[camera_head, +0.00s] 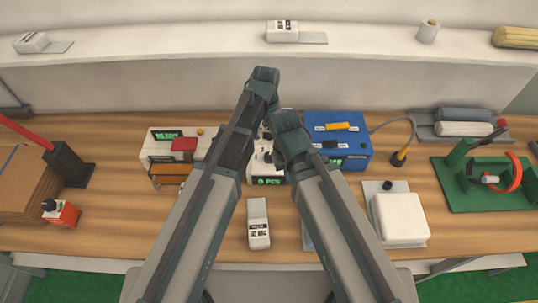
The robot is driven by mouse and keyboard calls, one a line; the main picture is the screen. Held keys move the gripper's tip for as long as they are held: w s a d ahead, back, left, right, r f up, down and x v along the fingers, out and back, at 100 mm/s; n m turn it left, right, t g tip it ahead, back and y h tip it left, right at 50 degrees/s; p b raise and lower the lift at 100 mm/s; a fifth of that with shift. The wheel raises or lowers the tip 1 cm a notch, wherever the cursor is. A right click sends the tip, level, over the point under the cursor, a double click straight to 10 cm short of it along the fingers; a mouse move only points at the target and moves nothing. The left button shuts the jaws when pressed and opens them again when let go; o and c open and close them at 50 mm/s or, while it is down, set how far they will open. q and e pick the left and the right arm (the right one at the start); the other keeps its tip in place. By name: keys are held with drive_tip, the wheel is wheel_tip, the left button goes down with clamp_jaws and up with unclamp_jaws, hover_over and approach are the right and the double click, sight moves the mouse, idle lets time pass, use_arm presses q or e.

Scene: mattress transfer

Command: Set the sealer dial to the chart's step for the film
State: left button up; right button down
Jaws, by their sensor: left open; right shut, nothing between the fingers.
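My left gripper (265,76) is the higher one, in front of the back shelf's face. My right gripper (288,128) is shut and empty over a white device (265,170) with a green display reading about "0 PCS". Both sets of fingertips are mostly hidden behind the wrists. A pale device (158,152) with a "READY" display and red part stands left. A blue device (350,147) with a yellow handle stands right. I cannot tell which is the sealer. A white film pack (258,228) with a small label, perhaps "60 MIC", lies in front. No chart is clearly readable.
A green fixture (470,200) with a red ring stands right, near a white block (400,217). White packs lie on the back shelf (180,47). Bare wood lies left of the film pack.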

sight(269, 154)
use_arm(q)
wheel_tip(269, 154, down, 12)
drive_tip(key=b, duration=1.1)
drive_tip(key=shift+d, duration=0.15)
drive_tip(key=shift+c, duration=0.3)
clamp_jaws()
drive_tip(key=shift+m, duration=0.3)
drive_tip(key=m, duration=0.4)
drive_tip(key=shift+d+m, duration=0.1)
drive_tip(key=shift+m, duration=2.4)
